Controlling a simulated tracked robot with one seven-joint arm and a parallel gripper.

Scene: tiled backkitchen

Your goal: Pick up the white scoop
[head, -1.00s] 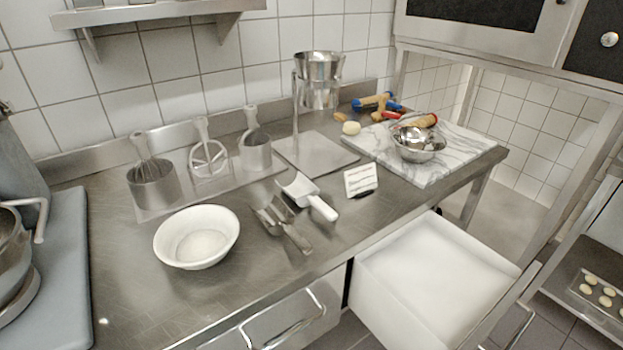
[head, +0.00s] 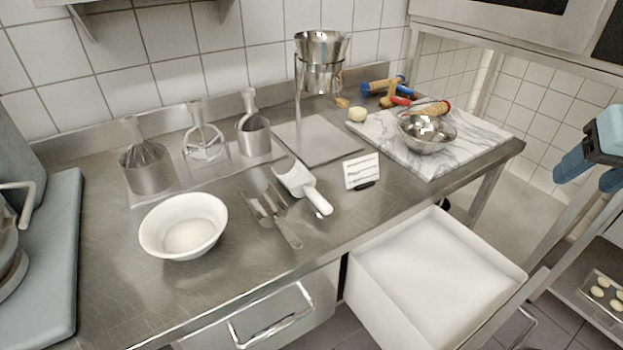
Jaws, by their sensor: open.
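The white scoop (head: 302,186) lies on the steel counter near its middle, its handle pointing to the front right. Metal scoops (head: 271,212) lie just to its left, close beside it. My gripper (head: 577,178), light blue with dark blue fingers, shows at the right edge, over the floor and well right of the counter. It is far from the scoop, its fingers apart, and I see nothing between them.
A white bowl (head: 184,226) stands left of the scoops. A small sign (head: 361,172) stands right of the white scoop. An open white drawer (head: 436,272) juts out below the front edge. A marble board (head: 459,152) carries a metal bowl (head: 426,132). A funnel stand (head: 313,140) is behind.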

